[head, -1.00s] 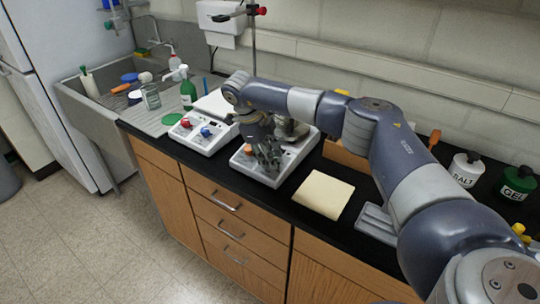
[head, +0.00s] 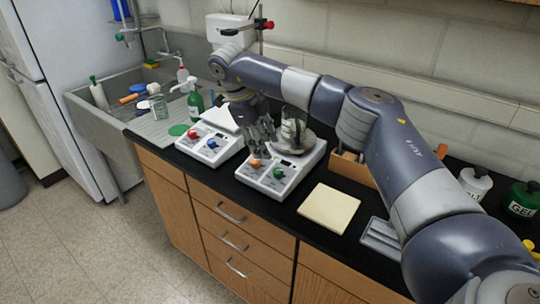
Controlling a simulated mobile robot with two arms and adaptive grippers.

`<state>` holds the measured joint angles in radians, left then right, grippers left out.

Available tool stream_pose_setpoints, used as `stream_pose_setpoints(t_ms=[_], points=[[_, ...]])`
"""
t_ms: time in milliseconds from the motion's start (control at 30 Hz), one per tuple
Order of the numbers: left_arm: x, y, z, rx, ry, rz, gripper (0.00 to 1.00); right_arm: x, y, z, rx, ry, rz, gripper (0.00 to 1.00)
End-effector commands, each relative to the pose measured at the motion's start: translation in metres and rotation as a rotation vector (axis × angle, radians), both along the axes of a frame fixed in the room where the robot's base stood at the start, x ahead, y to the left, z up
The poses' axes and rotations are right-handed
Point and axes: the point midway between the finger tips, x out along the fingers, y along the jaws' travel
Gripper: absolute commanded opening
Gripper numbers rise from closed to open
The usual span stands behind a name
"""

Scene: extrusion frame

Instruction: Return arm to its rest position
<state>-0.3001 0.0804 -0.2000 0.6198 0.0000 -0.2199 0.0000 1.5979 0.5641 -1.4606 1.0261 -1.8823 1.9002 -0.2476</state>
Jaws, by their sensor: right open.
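My right arm reaches in from the right across the black bench. My right gripper (head: 262,134) is open and points down, near the back left part of a white hotplate-like device (head: 288,178) with an orange and a green knob. Nothing shows between its fingers. A glass vessel (head: 292,128) stands on that device, partly hidden behind the arm. A second white device (head: 208,144) with a red and a blue knob stands to the left of the gripper. My left gripper is not in view.
A cream pad (head: 329,208) and a grey tray (head: 381,237) lie on the bench. A green bottle (head: 195,105) stands by the sink (head: 110,140). White (head: 474,184) and green (head: 522,200) bottles stand at the right. A wooden box (head: 350,166) sits behind the arm.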

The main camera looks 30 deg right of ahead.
Motion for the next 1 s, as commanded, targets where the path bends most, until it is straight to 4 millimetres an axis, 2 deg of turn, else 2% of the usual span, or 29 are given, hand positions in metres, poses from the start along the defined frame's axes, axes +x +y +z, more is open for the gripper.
stream_pose_setpoints(t_ms=[200,733,867,967,1000], points=[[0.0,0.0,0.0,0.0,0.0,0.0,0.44,0.001,0.005,0.015,0.001,0.001,0.001,0.44],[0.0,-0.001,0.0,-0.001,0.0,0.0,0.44,0.001,0.007,0.014,0.005,0.001,0.001,0.44],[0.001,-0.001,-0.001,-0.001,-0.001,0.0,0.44,0.003,0.026,-0.01,0.081,0.009,0.014,0.44],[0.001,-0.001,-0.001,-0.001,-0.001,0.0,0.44,0.005,0.066,-0.051,0.231,0.022,0.026,0.44],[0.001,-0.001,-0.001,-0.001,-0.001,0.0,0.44,0.004,0.087,-0.071,0.311,0.028,0.023,0.44]])
